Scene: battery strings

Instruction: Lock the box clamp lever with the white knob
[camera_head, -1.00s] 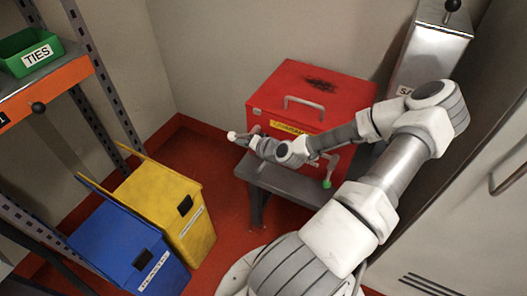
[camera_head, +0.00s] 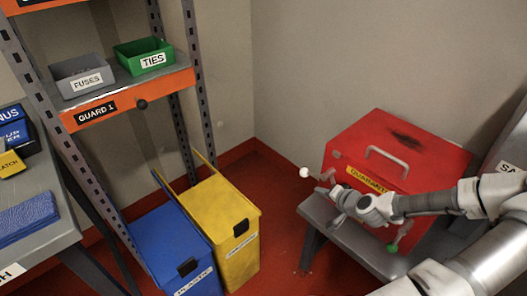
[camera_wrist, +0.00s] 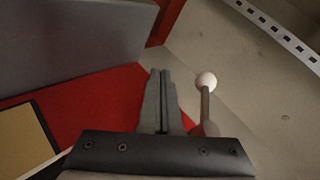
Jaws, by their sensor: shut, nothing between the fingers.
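The red box (camera_head: 352,143) with a grey top handle and a yellow label sits on a grey bench (camera_head: 318,212). The white knob (camera_head: 305,172) of its clamp lever sticks out past the box's left side; most of the lever is hidden behind my gripper. My gripper (camera_head: 322,190) is beside the lever at the box's front left corner. In the wrist view my fingers (camera_wrist: 161,75) are together and empty. There the white knob (camera_wrist: 206,81) on its grey rod stands just right of the fingers, apart in the picture; contact lower down cannot be told.
A green knob (camera_head: 393,248) hangs at the box's front, below my arm. A yellow bin (camera_head: 222,215) and a blue bin (camera_head: 165,250) stand on the red floor at left. A rack (camera_head: 185,82) holds trays. The wall is close behind the box.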

